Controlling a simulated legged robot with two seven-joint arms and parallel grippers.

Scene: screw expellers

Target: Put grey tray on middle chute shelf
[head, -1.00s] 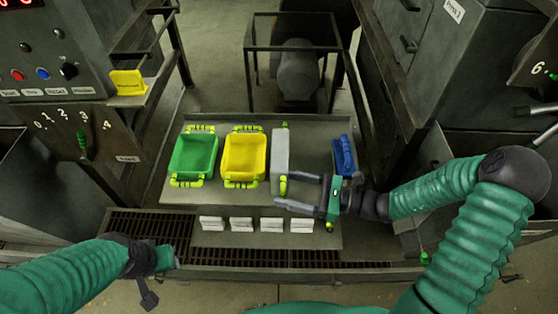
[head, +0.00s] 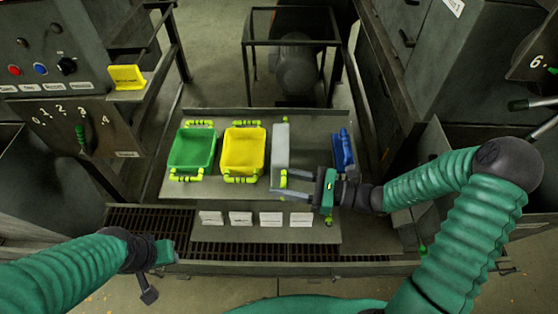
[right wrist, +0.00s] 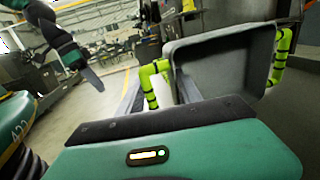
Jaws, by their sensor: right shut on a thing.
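The grey tray (head: 281,143) stands tipped on its side on the sloped table, its yellow-green handle toward me. My right gripper (head: 282,182) comes from the right and is shut on this near handle. In the right wrist view the grey tray (right wrist: 225,70) shows its open hollow, with one handle between the fingers and another at the far side. My left gripper (head: 149,287) hangs low at the left, away from the trays; its jaws are unclear. I cannot tell which surface is the middle chute shelf.
A yellow tray (head: 243,150) stands close left of the grey one, then a green tray (head: 192,150). A blue tray (head: 343,151) stands on edge at the right. Several white labels (head: 241,218) line the front. Dark cabinets (head: 398,95) flank the right; a control panel (head: 60,90) is left.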

